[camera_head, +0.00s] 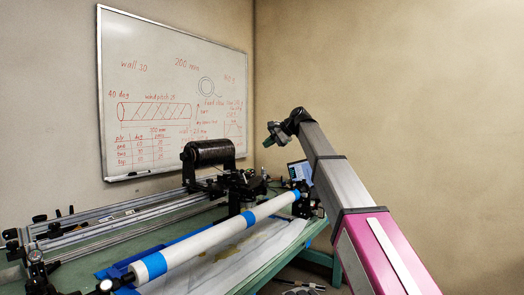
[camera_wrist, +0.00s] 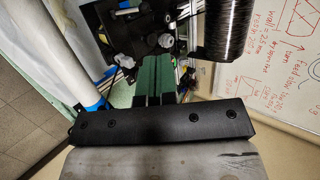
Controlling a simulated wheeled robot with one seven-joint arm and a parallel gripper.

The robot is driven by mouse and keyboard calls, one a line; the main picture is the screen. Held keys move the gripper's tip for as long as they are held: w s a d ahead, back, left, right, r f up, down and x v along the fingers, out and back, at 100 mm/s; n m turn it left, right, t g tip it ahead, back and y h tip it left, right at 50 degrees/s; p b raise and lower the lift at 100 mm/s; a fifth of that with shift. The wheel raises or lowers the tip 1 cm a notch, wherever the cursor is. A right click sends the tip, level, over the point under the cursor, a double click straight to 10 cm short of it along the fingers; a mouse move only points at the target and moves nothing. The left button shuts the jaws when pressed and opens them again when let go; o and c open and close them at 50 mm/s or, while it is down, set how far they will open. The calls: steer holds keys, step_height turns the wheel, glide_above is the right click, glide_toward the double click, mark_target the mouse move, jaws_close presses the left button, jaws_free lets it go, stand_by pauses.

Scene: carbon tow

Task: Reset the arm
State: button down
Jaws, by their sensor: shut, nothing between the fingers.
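My arm reaches up from the lower right in the head view, and my gripper (camera_head: 268,141) is at its far end, raised above the bench beside the whiteboard. In the wrist view the green fingers of my gripper (camera_wrist: 153,72) lie together, shut, with nothing between them. The winding machine and the black tow spool (camera_head: 208,153) are below and to the left of my gripper in the head view. In the wrist view the spool (camera_wrist: 231,28) shows at the upper right, apart from the fingers.
A white tube with blue bands (camera_head: 220,234) lies along the front of the green bench (camera_head: 318,228). Metal rails (camera_head: 120,222) run behind it. A laptop screen (camera_head: 299,171) stands at the bench's far end. The whiteboard (camera_head: 170,60) hangs behind. The wall side at right is clear.

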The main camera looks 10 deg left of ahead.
steer(key=shift+d+r, duration=0.15)
steer(key=s+d+f+h, duration=0.15)
steer(key=d+f, duration=0.45)
steer(key=f, duration=0.6)
steer(key=s+d+f+h, duration=0.1)
steer(key=d+f+h, duration=0.1)
steer(key=d+f, duration=0.8)
steer(key=s+d+f+h, duration=0.1)
steer(key=d+f, duration=0.2)
steer(key=f, duration=1.2)
steer(key=s+d+f+n+h, duration=0.1)
steer(key=s+d+f+h, duration=0.2)
steer(key=s+d+f, duration=0.8)
steer(key=s+d+f+n+g+h, duration=0.1)
steer(key=s+d+f+n+h, duration=0.1)
steer(key=s+d+f, duration=0.9)
step_height(320, 180, down, 6)
steer(key=shift+s+f+g+h, duration=0.1)
steer(key=shift+s+g+h, duration=0.3)
steer(key=shift+s, duration=0.45)
